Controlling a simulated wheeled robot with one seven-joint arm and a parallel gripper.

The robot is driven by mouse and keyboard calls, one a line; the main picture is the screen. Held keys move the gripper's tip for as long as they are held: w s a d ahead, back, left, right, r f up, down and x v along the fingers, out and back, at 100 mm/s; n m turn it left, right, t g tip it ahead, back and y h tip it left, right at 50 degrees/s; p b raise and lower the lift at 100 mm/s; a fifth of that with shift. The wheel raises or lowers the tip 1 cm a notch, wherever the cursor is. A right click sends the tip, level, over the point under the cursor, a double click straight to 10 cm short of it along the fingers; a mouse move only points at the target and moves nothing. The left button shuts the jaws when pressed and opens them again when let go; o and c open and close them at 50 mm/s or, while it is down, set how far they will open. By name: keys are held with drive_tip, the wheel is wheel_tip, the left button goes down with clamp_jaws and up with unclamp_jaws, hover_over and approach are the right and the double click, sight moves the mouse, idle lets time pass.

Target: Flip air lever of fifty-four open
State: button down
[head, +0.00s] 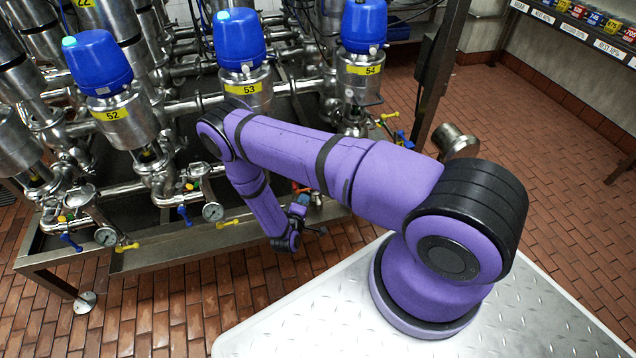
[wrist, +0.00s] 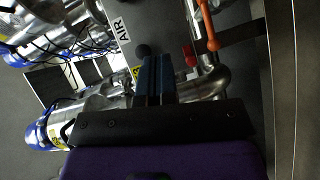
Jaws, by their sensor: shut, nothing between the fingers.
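Valve fifty-four, with a blue cap (head: 364,24) and a yellow 54 label (head: 372,70), stands at the back right in the head view. In the wrist view, an orange lever (wrist: 207,30) is at the upper right, near a plate with an AIR label (wrist: 123,28). My gripper (wrist: 153,62) is shut and empty, its blue fingers pointing toward the plate. The lever is to the right of the fingertips, apart from them in the picture. In the head view my purple arm hides part of the piping below valve fifty-four, and the gripper is small there.
Valves 53 (head: 240,45) and 52 (head: 100,70) stand to the left with similar piping. Yellow handles (head: 389,116) and blue handles (head: 403,139) stick out from the pipes. A red part (wrist: 190,55) and bent steel pipe (wrist: 212,80) lie close to the fingers.

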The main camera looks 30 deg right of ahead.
drive_tip(key=x, duration=0.4)
drive_tip(key=s+d+x, duration=0.1)
drive_tip(key=x, duration=0.7)
drive_tip(key=shift+s+d+f, duration=0.1)
drive_tip(key=shift+s+f, duration=0.05)
drive_tip(key=shift+s, duration=0.15)
drive_tip(key=shift+d+f, duration=0.1)
drive_tip(key=shift+d, duration=0.6)
drive_tip(key=shift+s+d+f+n+h, duration=0.15)
drive_tip(key=shift+d+f+n+h, duration=0.1)
drive_tip(key=shift+d+n+h, duration=0.25)
drive_tip(key=shift+s+d+f, duration=0.1)
drive_tip(key=shift+s+d, duration=0.05)
drive_tip(key=shift+d, duration=0.25)
drive_tip(key=shift+s+d+f, duration=0.1)
drive_tip(key=shift+d+f, duration=0.05)
drive_tip(key=shift+d, duration=0.35)
drive_tip(key=shift+s+f, duration=0.1)
